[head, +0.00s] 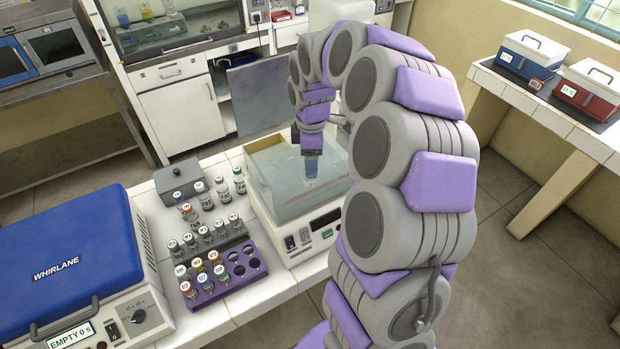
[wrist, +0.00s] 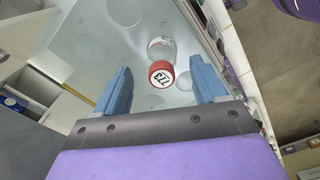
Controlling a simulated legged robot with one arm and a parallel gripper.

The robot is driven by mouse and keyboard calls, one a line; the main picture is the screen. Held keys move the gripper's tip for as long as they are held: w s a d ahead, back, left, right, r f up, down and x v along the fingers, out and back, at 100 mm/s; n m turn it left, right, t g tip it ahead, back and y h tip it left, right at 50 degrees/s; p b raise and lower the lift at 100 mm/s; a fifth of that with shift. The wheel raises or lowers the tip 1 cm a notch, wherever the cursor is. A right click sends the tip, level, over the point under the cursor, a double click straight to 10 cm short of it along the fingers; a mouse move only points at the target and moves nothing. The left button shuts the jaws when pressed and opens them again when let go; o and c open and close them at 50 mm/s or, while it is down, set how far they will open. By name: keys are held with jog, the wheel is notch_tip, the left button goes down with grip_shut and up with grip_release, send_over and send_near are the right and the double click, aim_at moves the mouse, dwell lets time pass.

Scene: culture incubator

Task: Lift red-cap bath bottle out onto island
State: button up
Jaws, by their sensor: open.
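The red-cap bottle (wrist: 161,74) shows in the wrist view with a labelled red cap and a clear body, inside the pale bath. It lies in line with the gap between the fingers, a little beyond the tips. My gripper (wrist: 159,82) is open, with its two blue fingers apart and nothing between them. In the head view my gripper (head: 311,170) points down over the water bath (head: 262,180). The bottle cannot be made out in the head view. The island (head: 262,304) is the white tiled top under the bath.
A purple rack (head: 228,287) and a grey rack with several capped bottles stand left of the bath. A grey box (head: 180,180) sits behind them. The blue-lidded centrifuge (head: 70,250) fills the far left. A strip of tile in front of the bath is bare.

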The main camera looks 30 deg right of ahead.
notch_tip(320, 180, down, 4)
jog(key=shift+r, duration=0.1)
jog(key=shift+c, duration=0.2)
jog(key=c, duration=1.1)
jog(key=shift+r, duration=0.15)
notch_tip(320, 180, up, 10)
jog(key=shift+r+p, duration=0.15)
jog(key=shift+p, duration=0.75)
jog(key=shift+r+p, duration=1.85)
jog(key=shift+r, duration=0.9)
